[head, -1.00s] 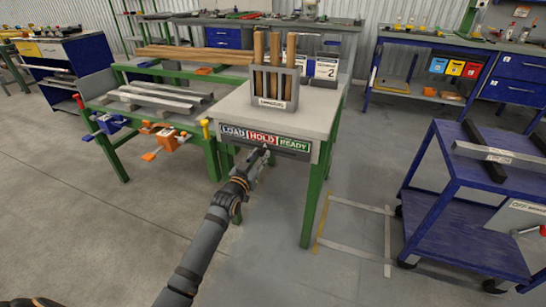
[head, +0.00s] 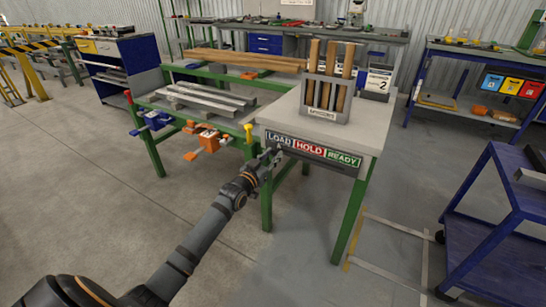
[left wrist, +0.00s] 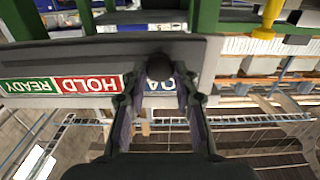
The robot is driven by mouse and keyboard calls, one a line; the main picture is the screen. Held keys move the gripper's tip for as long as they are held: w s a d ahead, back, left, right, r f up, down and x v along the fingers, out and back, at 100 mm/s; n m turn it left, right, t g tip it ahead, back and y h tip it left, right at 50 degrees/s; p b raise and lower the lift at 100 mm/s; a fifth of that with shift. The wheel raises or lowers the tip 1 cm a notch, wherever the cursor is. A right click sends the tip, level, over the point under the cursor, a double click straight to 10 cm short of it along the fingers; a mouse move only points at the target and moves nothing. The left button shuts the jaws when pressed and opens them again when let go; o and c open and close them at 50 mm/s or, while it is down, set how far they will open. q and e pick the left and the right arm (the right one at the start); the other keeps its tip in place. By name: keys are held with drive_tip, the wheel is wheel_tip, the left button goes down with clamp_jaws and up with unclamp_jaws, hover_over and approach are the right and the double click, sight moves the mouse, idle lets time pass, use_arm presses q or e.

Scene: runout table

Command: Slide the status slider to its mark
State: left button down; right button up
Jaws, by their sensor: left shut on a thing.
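The status strip on the front edge of the runout table (head: 285,108) reads LOAD, HOLD (head: 310,149) and READY (head: 343,160). It shows upside down in the left wrist view, with READY (left wrist: 30,86) at the left. The slider's dark round knob (left wrist: 159,68) sits in front of the LOAD label, which it and the fingers partly cover. My left gripper (head: 274,156) is at the LOAD end of the strip. In the left wrist view its fingers (left wrist: 158,84) are shut on the knob from both sides. My right gripper is not in view.
A grey holder (head: 327,95) with upright wooden pieces stands on the table. Orange (head: 208,140) and blue clamps hang at the green rack to the left. A blue cart (head: 500,215) stands at the right. The floor in front of the table is clear.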

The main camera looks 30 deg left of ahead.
use_arm(q)
drive_tip(key=c, duration=1.4)
unclamp_jaws()
drive_tip(key=shift+a+r, duration=0.1)
drive_tip(key=o, duration=0.4)
drive_tip(key=shift+a, duration=0.15)
drive_tip(key=shift+s+f, duration=0.2)
drive_tip(key=shift+s, duration=0.3)
drive_tip(key=shift+s+a+r, duration=0.1)
drive_tip(key=shift+s+a, duration=0.05)
drive_tip(key=shift+s, duration=5.35)
